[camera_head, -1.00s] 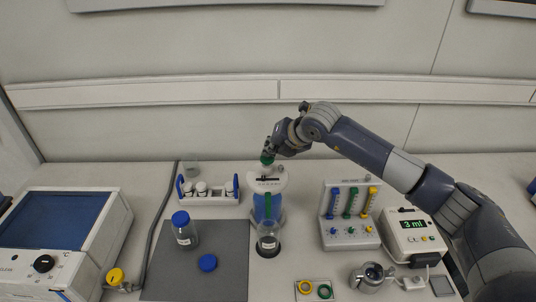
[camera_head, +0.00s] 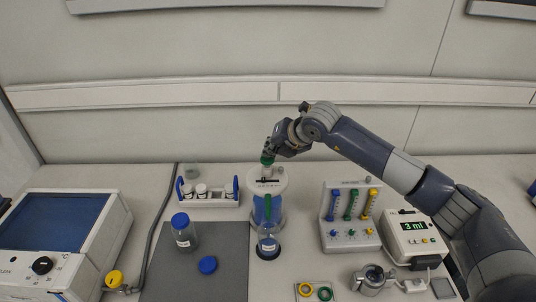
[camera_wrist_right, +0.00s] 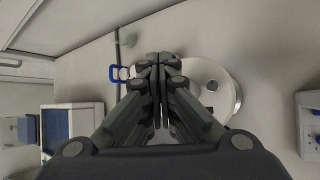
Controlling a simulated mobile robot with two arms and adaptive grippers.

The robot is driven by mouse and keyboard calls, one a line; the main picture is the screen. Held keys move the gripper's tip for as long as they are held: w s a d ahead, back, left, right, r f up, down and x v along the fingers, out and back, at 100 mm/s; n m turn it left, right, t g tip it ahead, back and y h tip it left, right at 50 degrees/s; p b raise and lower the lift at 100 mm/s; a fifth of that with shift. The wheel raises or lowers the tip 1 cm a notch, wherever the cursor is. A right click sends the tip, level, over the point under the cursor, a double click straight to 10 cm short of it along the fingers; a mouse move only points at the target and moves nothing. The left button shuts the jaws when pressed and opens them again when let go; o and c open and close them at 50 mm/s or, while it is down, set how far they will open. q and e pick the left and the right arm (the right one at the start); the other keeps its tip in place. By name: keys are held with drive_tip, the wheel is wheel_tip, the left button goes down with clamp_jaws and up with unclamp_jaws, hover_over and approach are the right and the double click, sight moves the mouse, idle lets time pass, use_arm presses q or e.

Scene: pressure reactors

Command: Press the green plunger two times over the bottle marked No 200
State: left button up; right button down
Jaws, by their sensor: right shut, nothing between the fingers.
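A small clear bottle (camera_head: 268,245) with a white label stands on a dark round spot in front of the dispenser. Its marking is too small to read. My left gripper is out of view.
A blue-capped bottle (camera_head: 183,232) and a loose blue cap (camera_head: 208,265) are on the grey mat (camera_head: 225,285) at left. A vial rack (camera_head: 208,200) stands behind. A coloured syringe stand (camera_head: 350,243) and a box displaying 3 ml (camera_head: 413,232) are at right.

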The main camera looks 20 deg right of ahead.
drive_tip(key=shift+r, duration=0.65)
wheel_tip(320, 180, up, 6)
drive_tip(key=p, duration=0.2)
idle(2.0)
